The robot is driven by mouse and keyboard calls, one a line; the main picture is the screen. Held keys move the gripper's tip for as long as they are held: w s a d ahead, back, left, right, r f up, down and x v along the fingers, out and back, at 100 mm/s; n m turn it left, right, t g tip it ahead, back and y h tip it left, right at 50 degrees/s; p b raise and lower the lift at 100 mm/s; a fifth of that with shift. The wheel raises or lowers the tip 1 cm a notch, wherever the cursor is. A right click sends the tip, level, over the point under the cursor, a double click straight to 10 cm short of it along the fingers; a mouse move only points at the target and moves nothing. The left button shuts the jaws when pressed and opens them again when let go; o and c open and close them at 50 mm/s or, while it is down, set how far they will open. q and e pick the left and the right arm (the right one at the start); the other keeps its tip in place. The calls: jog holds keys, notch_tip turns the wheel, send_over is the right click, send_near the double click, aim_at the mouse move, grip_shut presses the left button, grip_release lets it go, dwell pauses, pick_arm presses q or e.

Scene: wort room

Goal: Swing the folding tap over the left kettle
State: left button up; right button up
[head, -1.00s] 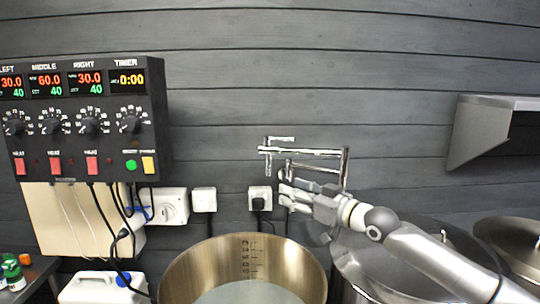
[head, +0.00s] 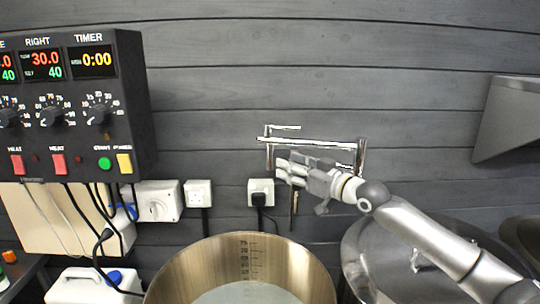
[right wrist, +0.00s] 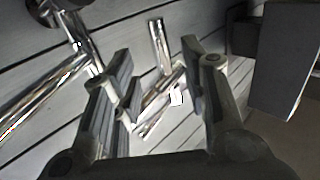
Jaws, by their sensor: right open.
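The folding tap (head: 310,143) is a chrome, jointed pipe on the wall, with its bars roughly level in the head view. It stands above and right of the open steel kettle (head: 318,270), the leftmost kettle in view, which holds pale liquid. My right gripper (head: 283,171) is at the tap, just below its long upper bar and partly covering the lower parts. In the right wrist view the gripper (right wrist: 156,75) is open, and a chrome tap section (right wrist: 159,48) shows between its fingers. I cannot tell whether they touch. My left gripper is out of view.
A lidded kettle (head: 375,250) stands right of the open one, under my right arm. A control panel (head: 133,100) and sockets (head: 199,193) are on the wall to the left. A grey wall hood (head: 515,120) is at right. A white canister (head: 85,288) stands lower left.

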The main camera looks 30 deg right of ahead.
aim_at(270, 169)
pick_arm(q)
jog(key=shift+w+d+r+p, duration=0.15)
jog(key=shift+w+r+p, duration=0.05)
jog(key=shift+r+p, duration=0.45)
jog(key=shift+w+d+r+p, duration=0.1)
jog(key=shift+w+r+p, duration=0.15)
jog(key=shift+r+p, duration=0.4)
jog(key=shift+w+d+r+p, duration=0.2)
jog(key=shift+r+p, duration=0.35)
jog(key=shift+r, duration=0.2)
pick_arm(e)
jog(key=shift+w+a, duration=0.3)
jog(key=shift+w, duration=1.1)
jog(key=shift+w+a, duration=0.25)
jog(key=shift+w, duration=1.1)
jog(key=shift+w+a, duration=0.3)
jog(key=shift+w, duration=1.1)
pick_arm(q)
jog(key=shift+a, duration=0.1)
pick_arm(e)
grip_shut()
